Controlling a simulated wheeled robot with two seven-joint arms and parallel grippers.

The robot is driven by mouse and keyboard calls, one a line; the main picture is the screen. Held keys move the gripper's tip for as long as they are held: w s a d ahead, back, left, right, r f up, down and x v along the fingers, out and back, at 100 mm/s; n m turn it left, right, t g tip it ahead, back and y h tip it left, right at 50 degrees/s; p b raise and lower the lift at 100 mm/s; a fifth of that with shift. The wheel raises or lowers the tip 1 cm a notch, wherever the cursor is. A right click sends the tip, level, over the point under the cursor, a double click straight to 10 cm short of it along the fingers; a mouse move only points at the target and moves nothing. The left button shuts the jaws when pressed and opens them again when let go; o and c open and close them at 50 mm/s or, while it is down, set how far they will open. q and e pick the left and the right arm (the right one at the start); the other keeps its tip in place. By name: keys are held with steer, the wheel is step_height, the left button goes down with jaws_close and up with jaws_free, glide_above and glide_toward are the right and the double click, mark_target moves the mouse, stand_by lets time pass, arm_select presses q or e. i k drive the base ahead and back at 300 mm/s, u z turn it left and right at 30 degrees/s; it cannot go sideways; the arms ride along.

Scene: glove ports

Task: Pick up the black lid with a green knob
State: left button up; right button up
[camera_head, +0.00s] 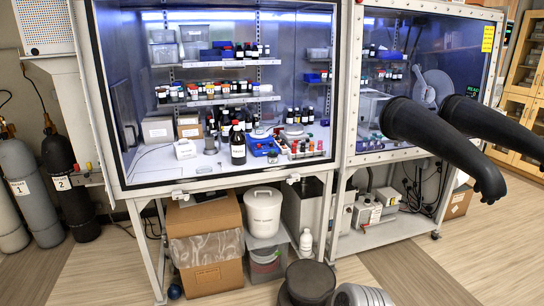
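I cannot make out a black lid with a green knob in the head view. Neither of my grippers is in view. If the lid is among the many small items inside the glove box, it is too small or hidden to tell.
A glove box (222,184) with shelves of bottles stands ahead. Two black gloves (430,125) stick out from the right-hand box. Below are a cardboard box (213,278), a white bucket (263,212) and a white bottle (306,242). Gas cylinders (70,190) stand left.

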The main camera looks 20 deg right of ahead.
mark_target(273, 154)
steer(key=u, duration=0.1)
steer(key=i, duration=1.6)
steer(key=z, duration=1)
